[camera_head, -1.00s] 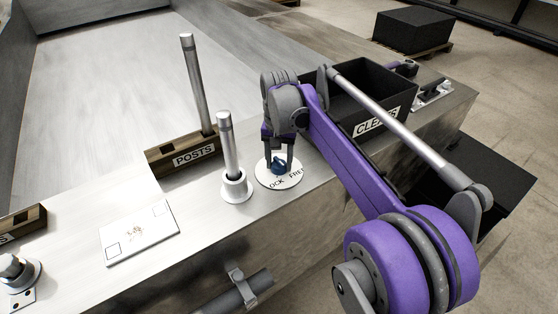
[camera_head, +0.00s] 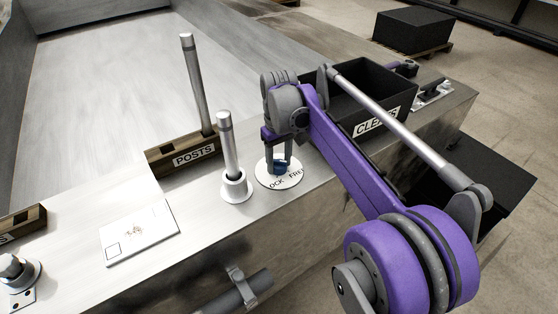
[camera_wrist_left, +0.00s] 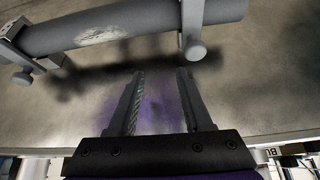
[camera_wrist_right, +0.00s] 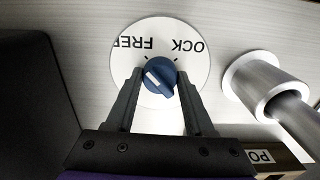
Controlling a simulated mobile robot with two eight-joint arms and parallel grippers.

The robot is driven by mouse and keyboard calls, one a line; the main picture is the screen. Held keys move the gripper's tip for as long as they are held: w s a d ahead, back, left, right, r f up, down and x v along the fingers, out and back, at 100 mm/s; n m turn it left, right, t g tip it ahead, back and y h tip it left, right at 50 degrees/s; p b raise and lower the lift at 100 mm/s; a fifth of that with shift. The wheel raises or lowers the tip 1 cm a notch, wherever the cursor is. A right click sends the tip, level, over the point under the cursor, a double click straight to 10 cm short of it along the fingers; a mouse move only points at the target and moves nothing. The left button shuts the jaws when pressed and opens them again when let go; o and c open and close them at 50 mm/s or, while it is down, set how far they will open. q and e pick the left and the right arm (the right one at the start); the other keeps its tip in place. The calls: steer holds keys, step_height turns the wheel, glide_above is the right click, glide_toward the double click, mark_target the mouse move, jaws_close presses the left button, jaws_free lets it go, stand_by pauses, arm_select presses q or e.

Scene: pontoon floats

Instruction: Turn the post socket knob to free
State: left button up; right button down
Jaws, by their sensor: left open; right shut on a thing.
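The blue knob (camera_head: 280,167) sits on a round white dial plate (camera_head: 263,179) lettered LOCK and FREE, beside the post socket (camera_head: 236,187) with an upright metal post (camera_head: 228,145). My right gripper (camera_head: 279,160) points down and is shut on the knob. In the right wrist view the knob (camera_wrist_right: 160,76) lies between the fingertips. A white line on it slants toward the FREE side; its exact alignment with the tick is hard to tell. My left gripper (camera_wrist_left: 158,74) is open and empty near a grey pipe (camera_wrist_left: 130,25); the head view does not show it.
A wooden POSTS holder (camera_head: 184,155) with a tall post stands behind the socket. A black CLEATS bin (camera_head: 372,95) stands to the right, close to my right arm. A white card (camera_head: 139,233) lies at the front left of the metal deck.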

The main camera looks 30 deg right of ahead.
mark_target(279, 160)
steer(key=shift+n, duration=0.3)
steer(key=shift+c, duration=1.4)
jaws_free()
steer(key=shift+r, duration=0.1)
arm_select(q)
steer(key=shift+w+r+p, duration=0.3)
steer(key=shift+r+p, duration=0.1)
steer(key=shift+r, duration=0.2)
arm_select(e)
step_height(279, 160, up, 11)
steer(key=shift+f, duration=0.2)
